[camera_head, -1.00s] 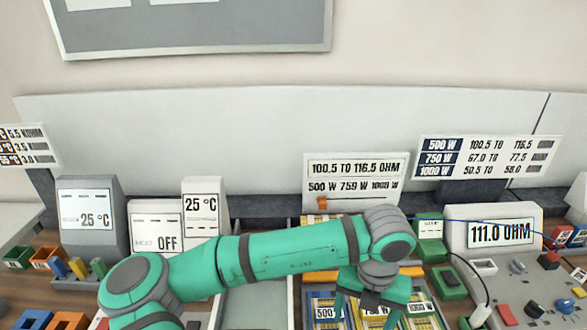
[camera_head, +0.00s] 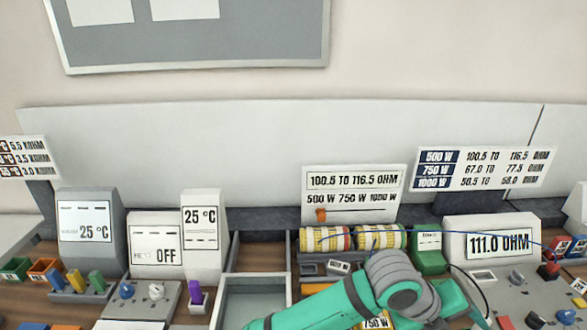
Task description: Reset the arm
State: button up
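My green and grey arm (camera_head: 330,308) reaches in from the bottom edge, with its grey wrist joint (camera_head: 392,280) low, right of centre. A green part of my gripper (camera_head: 448,300) shows just right of the wrist. Its fingertips are hidden or out of the frame, so I cannot tell whether it is open or holds anything.
Two banded rolls (camera_head: 325,239) (camera_head: 380,237) lie behind the wrist, before the ohm-range sign (camera_head: 353,192). A meter (camera_head: 499,241) reading 111.0 OHM stands right, with a blue cable nearby. An empty grey tray (camera_head: 255,297) is left. Display boxes (camera_head: 90,232) stand further left.

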jog(key=w+d+r+n+t+h, duration=0.3)
jog(key=d+r+n+t+h, duration=0.2)
jog(key=r+n+h, duration=0.45)
jog(key=s+a+f+n+t+y, duration=0.1)
jog(key=a+f+n+t+y, duration=0.3)
jog(key=a+f+n, duration=0.2)
jog(key=s+a+f+n+t+y, duration=0.1)
jog(key=a+f+n+t+y, duration=0.3)
jog(key=a+f+n, duration=0.3)
jog(key=s+a+f+n+t+y, duration=0.1)
jog(key=a+f+n+t+y, duration=0.2)
jog(key=a+f+n, duration=0.4)
jog(key=shift+n+t+y, duration=0.4)
jog(key=shift+n+y, duration=0.15)
jog(key=shift+n, duration=1.2)
jog(key=s+a+f+n+g+y, duration=0.1)
jog(key=s+a+f+y, duration=0.2)
jog(key=s+a, duration=0.6)
jog(key=s+a+f+n+y, duration=0.2)
jog(key=s+a+f, duration=0.3)
jog(key=s, duration=1)
jog(key=a+y, duration=0.1)
jog(key=a, duration=0.2)
jog(key=shift+s+a+g, duration=0.25)
jog(key=shift+a+g, duration=0.15)
jog(key=shift+s+r, duration=0.1)
jog(key=shift+s, duration=0.05)
jog(key=shift+c, duration=0.3)
